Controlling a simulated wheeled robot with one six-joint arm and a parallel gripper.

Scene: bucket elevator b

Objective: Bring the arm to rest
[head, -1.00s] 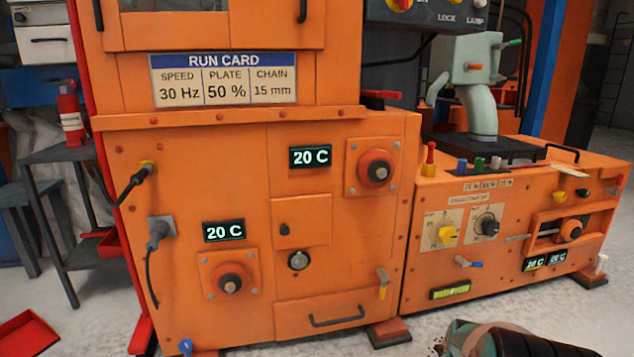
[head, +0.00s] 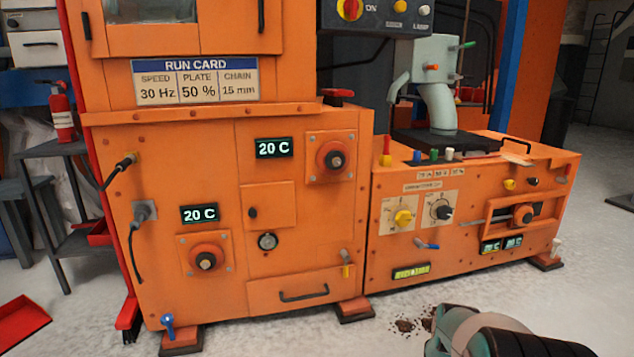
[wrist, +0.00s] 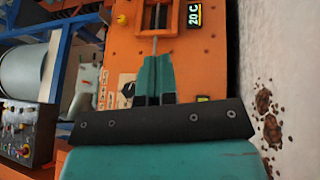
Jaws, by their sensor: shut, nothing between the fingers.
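My arm (head: 505,338) shows only in part at the bottom right of the head view, low over the floor in front of the orange machine. In the wrist view my gripper (wrist: 156,62) has its teal fingers together, with nothing between them. The fingers show in front of the orange front of the low machine unit; I cannot tell how far apart they are, but no contact is evident. The gripper's fingers are not clearly seen in the head view.
The orange cabinet (head: 295,210) with a run card (head: 196,80) stands at left. The lower orange unit (head: 460,255) with knobs and displays stands at right. Brown crumbs (head: 408,326) lie on the floor by my arm. A red tray (head: 22,322) lies bottom left. Grey floor is open at right.

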